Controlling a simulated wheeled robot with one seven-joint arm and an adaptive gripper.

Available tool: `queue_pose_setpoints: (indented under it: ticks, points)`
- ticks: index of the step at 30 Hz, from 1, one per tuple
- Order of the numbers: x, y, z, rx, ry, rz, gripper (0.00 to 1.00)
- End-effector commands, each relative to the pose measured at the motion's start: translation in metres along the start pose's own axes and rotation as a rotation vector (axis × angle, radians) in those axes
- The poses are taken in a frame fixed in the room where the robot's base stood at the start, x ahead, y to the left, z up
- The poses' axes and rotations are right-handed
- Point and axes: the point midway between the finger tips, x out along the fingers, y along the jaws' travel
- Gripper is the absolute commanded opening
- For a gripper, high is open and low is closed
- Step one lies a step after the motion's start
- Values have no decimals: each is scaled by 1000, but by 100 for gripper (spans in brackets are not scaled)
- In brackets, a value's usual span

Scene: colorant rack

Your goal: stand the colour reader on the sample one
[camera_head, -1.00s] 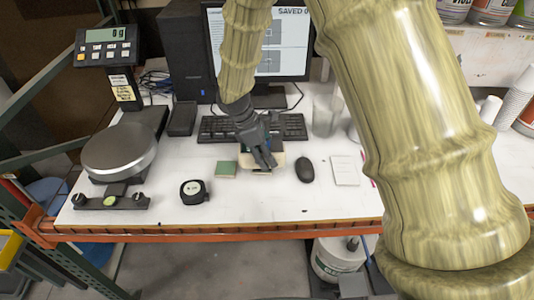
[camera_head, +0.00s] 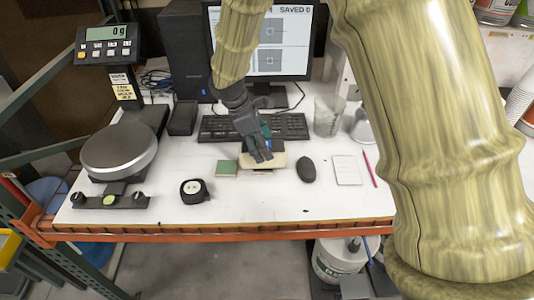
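My gripper (camera_head: 262,153) points down at the middle of the white bench, in front of the keyboard. Its fingers are close together over a pale cream block or card (camera_head: 279,161). A dark item with a bit of blue-teal (camera_head: 268,132) shows behind the fingers; it may be the colour reader, but the gripper hides most of it. I cannot tell whether the fingers are shut on it. A small green square (camera_head: 226,168) with a pale edge lies just left of the cream piece. No sample number can be read.
A scale (camera_head: 119,150) and a black tape-measure-like item (camera_head: 194,190) stand left. A mouse (camera_head: 306,169), a white card (camera_head: 346,169) and a pink pencil (camera_head: 370,170) lie right. The keyboard (camera_head: 221,128) and monitor (camera_head: 285,62) are behind. The front of the bench is clear.

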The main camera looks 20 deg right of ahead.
Motion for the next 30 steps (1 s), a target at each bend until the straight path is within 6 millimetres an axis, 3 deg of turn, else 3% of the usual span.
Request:
queue_pose_setpoints:
  ticks: [9,15,30]
  points:
    - [-52,0,-1,1,1,2,77]
    - [-73,0,0,0,0,0,77]
    - [-80,0,0,0,-1,-1,77]
